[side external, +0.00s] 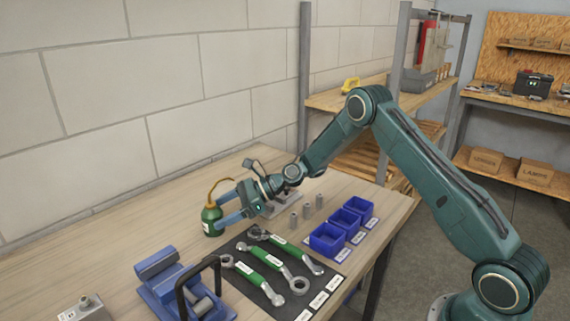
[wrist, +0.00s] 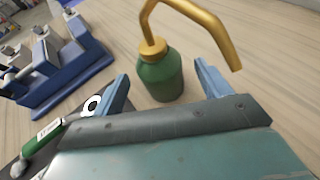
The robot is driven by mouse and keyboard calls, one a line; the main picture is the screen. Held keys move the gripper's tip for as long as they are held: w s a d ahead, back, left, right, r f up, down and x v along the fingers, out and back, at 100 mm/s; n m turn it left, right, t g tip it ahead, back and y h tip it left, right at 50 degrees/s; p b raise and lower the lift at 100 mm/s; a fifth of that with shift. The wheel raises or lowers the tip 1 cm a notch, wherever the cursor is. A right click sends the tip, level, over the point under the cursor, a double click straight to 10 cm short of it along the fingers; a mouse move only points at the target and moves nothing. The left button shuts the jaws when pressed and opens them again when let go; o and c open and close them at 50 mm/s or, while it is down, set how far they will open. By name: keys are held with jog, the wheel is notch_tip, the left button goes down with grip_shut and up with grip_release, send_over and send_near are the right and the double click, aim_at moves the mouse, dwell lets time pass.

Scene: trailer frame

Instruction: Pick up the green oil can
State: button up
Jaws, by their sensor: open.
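The green oil can (side external: 211,221) stands upright on the wooden workbench, left of the middle in the side view. In the wrist view the can (wrist: 160,75) stands between and a little beyond the two fingertips of my gripper (wrist: 165,85). The fingers are spread wide and hold nothing. The side view does not show clearly how far the fingers reach around the can.
A blue vise (side external: 172,283) stands at the front left. Several green-handled wrenches lie on a dark mat (side external: 300,283). Blue bins (side external: 327,240) and small metal cylinders (side external: 306,211) stand to the right. The bench left of the can is clear, up to the block wall (side external: 150,90).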

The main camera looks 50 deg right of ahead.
aim_at(206, 218)
jog(key=shift+x, duration=2.5)
jog(key=shift+c, duration=0.5)
jog(key=c, duration=1.2)
notch_tip(206, 218, up, 20)
jog(key=shift+s+d, duration=0.1)
